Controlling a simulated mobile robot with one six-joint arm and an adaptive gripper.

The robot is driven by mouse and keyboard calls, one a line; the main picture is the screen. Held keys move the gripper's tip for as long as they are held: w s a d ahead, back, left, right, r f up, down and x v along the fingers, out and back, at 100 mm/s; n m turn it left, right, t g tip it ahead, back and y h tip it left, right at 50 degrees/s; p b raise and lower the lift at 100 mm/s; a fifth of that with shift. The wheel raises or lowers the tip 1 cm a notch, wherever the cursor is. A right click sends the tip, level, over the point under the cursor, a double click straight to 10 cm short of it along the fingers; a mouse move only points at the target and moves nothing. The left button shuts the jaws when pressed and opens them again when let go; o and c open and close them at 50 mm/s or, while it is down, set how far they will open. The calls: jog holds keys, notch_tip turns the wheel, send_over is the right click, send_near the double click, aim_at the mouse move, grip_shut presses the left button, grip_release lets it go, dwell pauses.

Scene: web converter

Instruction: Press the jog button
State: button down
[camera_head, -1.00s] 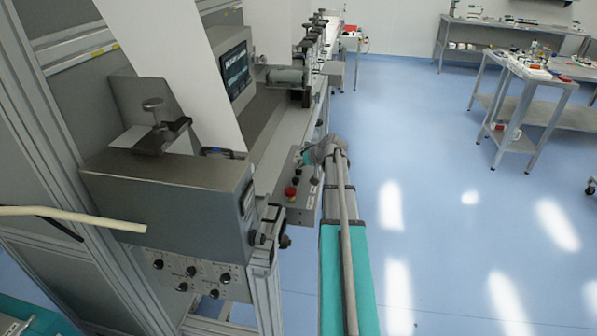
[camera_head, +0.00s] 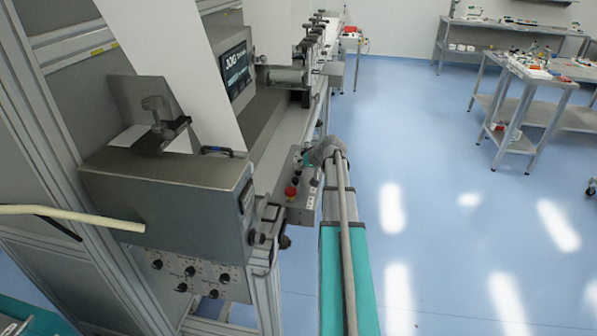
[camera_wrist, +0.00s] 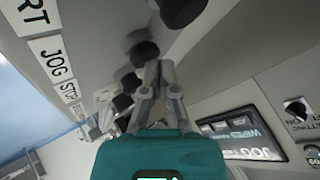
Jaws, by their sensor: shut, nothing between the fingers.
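The control panel (camera_head: 301,205) sits on the near side of the converter in the head view. In the wrist view its face carries labels, one reading JOG (camera_wrist: 55,62), with STOP beyond it and a label ending in RT before it. A dark round button (camera_wrist: 141,50) lies across from the JOG label, right at my fingertips. My gripper (camera_wrist: 160,66) is shut and empty, its tips at or against that button; exact contact is hard to see.
A screen (camera_head: 236,70) on the machine shows large text reading JOG; it also shows in the wrist view (camera_wrist: 245,135). Other dark buttons (camera_wrist: 130,82) sit close to my fingers. A red mushroom button (camera_head: 290,191) is on the panel.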

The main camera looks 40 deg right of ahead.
dwell(0.4)
jog(key=shift+r+p, duration=1)
jog(key=shift+r, duration=0.1)
jog(key=shift+r+p, duration=2.4)
jog(key=shift+p, duration=0.1)
